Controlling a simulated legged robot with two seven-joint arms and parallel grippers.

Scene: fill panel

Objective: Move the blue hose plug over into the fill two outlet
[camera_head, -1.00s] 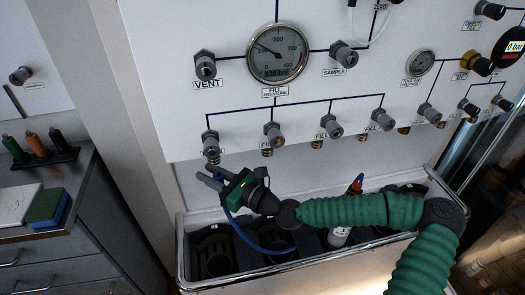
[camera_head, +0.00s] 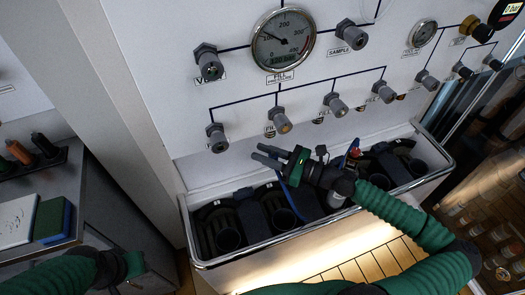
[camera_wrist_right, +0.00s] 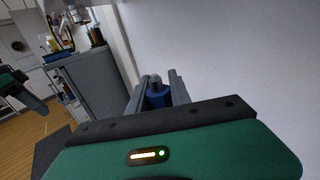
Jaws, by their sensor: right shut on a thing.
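My right gripper (camera_head: 265,155) is in front of the lower panel edge, below and between the first and second knobs of the fill row. In the right wrist view its two fingers (camera_wrist_right: 157,84) are shut on the blue hose plug (camera_wrist_right: 158,98), with a grey tip showing between them. A blue hose (camera_head: 287,194) hangs below the gripper in the head view. The second fill knob (camera_head: 284,123) has a brass fitting (camera_head: 270,133) beside its label; the number is too small to read. My left gripper (camera_head: 133,264) is low at the left, its fingers unclear.
A white trough (camera_head: 205,264) with dark cylinder holders runs below the panel. A bottle with a red and blue top (camera_head: 353,150) stands behind my right arm. A grey cabinet (camera_head: 82,215) with a green and blue block (camera_head: 52,219) is at the left.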

